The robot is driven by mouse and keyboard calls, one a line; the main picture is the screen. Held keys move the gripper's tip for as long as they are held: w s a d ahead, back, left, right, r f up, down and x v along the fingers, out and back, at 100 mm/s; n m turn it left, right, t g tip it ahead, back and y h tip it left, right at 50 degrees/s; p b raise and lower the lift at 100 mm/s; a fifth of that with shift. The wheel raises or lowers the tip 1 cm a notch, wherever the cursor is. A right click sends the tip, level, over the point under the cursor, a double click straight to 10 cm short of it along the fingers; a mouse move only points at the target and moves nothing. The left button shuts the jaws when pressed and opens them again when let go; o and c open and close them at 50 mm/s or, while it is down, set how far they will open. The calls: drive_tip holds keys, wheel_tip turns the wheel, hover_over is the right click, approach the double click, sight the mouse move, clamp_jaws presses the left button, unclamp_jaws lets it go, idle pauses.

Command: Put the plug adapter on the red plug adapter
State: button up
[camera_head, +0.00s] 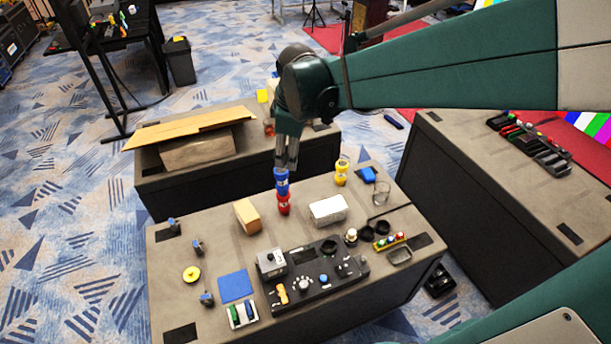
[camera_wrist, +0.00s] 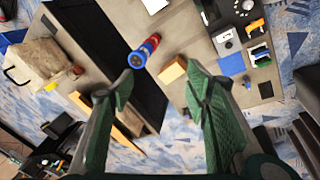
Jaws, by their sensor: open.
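A blue plug adapter (camera_head: 282,182) stands upright on top of the red plug adapter (camera_head: 284,204) near the back edge of the grey table, with no clear gap between them. In the wrist view the red and blue stack (camera_wrist: 146,50) shows just beyond the fingertips, nearer the left finger. My gripper (camera_head: 286,165) is directly above the blue adapter in the head view. In the wrist view its two green fingers (camera_wrist: 161,71) are spread wide with nothing held between them. I cannot tell whether a finger touches the stack.
A yellow item (camera_head: 341,172) stands to the right. A tan block (camera_head: 247,216) and a white-topped box (camera_head: 328,210) are in front of the stack. A black control panel (camera_head: 318,280) is near the front. Behind, another table carries a cardboard box (camera_head: 195,150).

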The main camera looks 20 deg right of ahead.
drive_tip(key=s+r+m+t, duration=0.1)
drive_tip(key=s+m, duration=0.4)
drive_tip(key=s, duration=0.5)
drive_tip(key=s+r+m+t, duration=0.2)
drive_tip(key=s+m, duration=0.4)
drive_tip(key=s, duration=0.4)
drive_tip(key=shift+s+a+t, duration=0.15)
drive_tip(key=shift+a+t, duration=0.3)
drive_tip(key=shift+t, duration=0.05)
